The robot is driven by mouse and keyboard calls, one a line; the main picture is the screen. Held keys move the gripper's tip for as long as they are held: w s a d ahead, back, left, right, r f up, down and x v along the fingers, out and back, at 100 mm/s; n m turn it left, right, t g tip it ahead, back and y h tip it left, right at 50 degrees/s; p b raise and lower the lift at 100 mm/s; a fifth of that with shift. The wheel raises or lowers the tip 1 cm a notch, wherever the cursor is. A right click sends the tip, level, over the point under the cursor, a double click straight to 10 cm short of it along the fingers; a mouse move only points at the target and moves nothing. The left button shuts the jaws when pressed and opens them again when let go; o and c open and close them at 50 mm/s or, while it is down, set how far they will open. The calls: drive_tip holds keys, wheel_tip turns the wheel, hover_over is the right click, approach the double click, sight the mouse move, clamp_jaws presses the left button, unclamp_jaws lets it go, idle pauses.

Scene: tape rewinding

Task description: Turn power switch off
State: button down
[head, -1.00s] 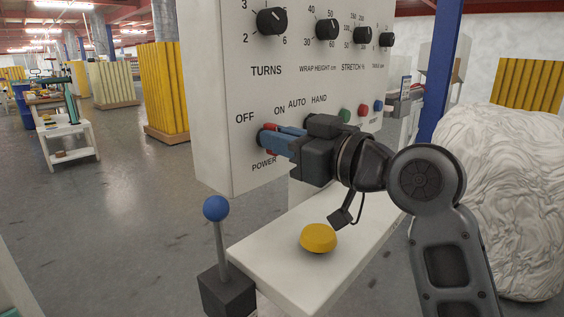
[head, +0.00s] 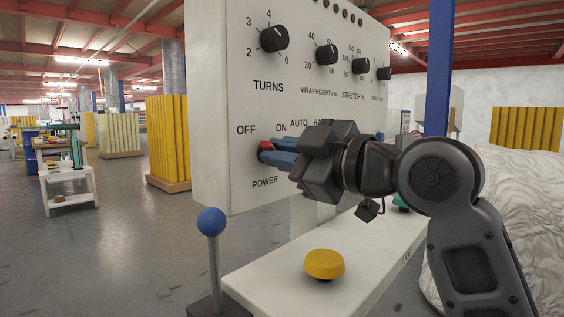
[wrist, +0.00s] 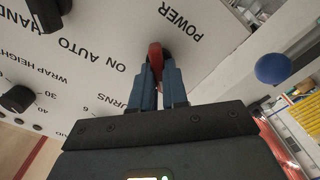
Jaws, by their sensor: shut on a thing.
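The power switch is a red lever (head: 265,145) low on the white control panel (head: 225,80), above the word POWER and below the labels OFF and ON. It also shows in the wrist view as a red piece (wrist: 155,53) between the fingertips. My gripper (head: 272,154) reaches in from the right, its blue fingers shut on the lever; in the wrist view the fingers (wrist: 162,72) close around it from both sides. The fingers hide part of the lever, and I cannot tell whether it points to OFF or ON.
Black knobs, including the TURNS knob (head: 274,38), sit higher on the panel. A yellow button (head: 324,264) is on the white ledge (head: 275,285) below my arm. A blue ball-topped lever (head: 211,222) stands at the ledge's left. Open floor lies at left.

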idle(0.5)
drive_tip(key=c, duration=1.1)
unclamp_jaws()
drive_tip(key=shift+c, duration=0.2)
drive_tip(key=v, duration=0.7)
drive_tip(key=shift+s+d, duration=0.3)
drive_tip(key=shift+d, duration=0.1)
